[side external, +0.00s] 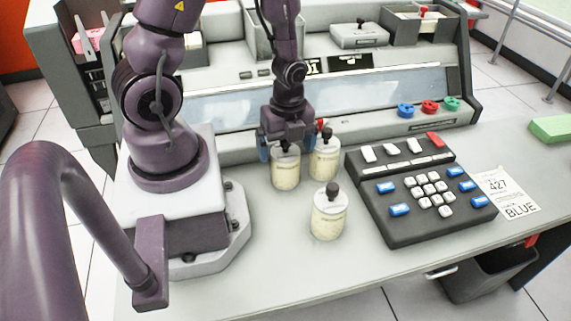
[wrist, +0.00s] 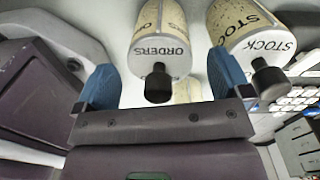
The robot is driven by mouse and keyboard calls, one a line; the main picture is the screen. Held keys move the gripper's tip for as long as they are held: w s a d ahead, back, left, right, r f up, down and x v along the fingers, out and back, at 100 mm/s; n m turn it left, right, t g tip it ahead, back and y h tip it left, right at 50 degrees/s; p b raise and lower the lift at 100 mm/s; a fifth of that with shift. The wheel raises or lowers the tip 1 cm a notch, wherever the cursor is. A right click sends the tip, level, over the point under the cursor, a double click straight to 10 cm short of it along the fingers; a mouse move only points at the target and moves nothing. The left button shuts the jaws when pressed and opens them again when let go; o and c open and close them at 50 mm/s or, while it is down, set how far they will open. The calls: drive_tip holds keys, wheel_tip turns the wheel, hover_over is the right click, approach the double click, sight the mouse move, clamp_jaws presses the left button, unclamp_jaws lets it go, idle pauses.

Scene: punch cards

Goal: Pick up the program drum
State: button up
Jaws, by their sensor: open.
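Three cream drums with white tops stand upright on the desk in the side view: a left drum (side external: 286,172) under my gripper (side external: 286,148), a rear right drum (side external: 325,160) close beside it, and a front drum (side external: 328,218) with a black knob, standing apart. In the wrist view, a drum marked ORDERS (wrist: 172,48) shows between the blue fingers of my open gripper (wrist: 164,84). A drum marked STOCK (wrist: 258,38) is partly behind the right finger. A third drum (wrist: 187,91) is mostly hidden. No label reading "program" is legible.
A black keypad (side external: 430,190) lies right of the drums, with a paper card (side external: 507,193) beside it. The console (side external: 240,108) rises behind, with blue, red and green knobs (side external: 429,107). Free desk lies in front of the drums.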

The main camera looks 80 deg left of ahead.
drive_tip(key=shift+f, duration=0.4)
drive_tip(key=c, duration=1.5)
drive_tip(key=shift+r, duration=0.15)
wheel_tip(320, 180, up, 13)
